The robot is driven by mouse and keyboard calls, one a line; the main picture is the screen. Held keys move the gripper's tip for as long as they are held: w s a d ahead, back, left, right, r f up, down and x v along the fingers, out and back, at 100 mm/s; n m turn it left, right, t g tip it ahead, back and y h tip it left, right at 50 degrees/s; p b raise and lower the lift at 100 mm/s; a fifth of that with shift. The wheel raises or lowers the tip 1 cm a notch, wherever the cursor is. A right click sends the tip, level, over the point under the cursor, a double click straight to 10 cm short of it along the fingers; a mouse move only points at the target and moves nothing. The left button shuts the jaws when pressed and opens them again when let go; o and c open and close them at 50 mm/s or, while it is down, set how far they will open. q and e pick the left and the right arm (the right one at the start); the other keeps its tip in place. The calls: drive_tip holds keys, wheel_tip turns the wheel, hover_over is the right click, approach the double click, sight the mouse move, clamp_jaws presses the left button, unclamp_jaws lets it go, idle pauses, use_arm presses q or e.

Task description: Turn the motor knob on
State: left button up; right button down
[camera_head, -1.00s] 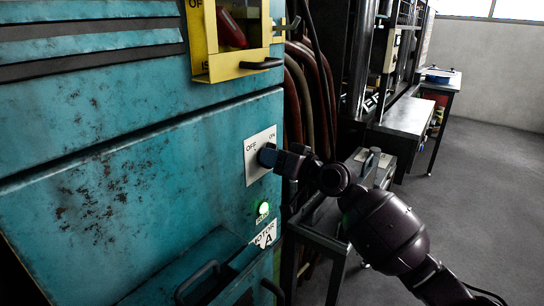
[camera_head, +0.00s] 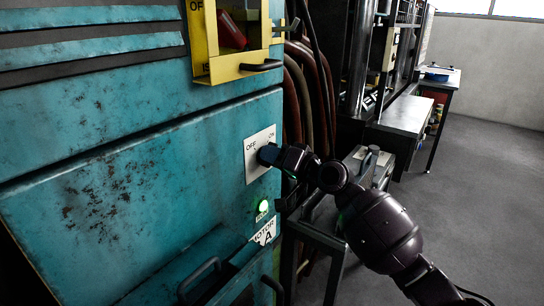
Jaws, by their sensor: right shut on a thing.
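The motor knob sits on a white plate (camera_head: 253,168) marked OFF and ON, on the teal cabinet (camera_head: 130,180). My right gripper (camera_head: 267,155) is at the plate, shut on the knob. The knob itself is mostly hidden by the gripper, so I cannot tell which way it points. A green light (camera_head: 263,207) glows below the plate, above a label reading MOTOR A (camera_head: 264,232). My left gripper is not in view.
A yellow frame (camera_head: 240,66) with a red handle (camera_head: 232,32) is above the plate. Hoses (camera_head: 322,90) hang behind the cabinet's right edge. A metal bench (camera_head: 405,115) stands further back. Grey floor (camera_head: 480,200) is clear at right.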

drive_tip(key=shift+f, duration=0.1)
drive_tip(key=c, duration=1)
unclamp_jaws()
drive_tip(key=shift+d, duration=0.1)
drive_tip(key=v, duration=1)
drive_tip(key=shift+s+d, duration=0.25)
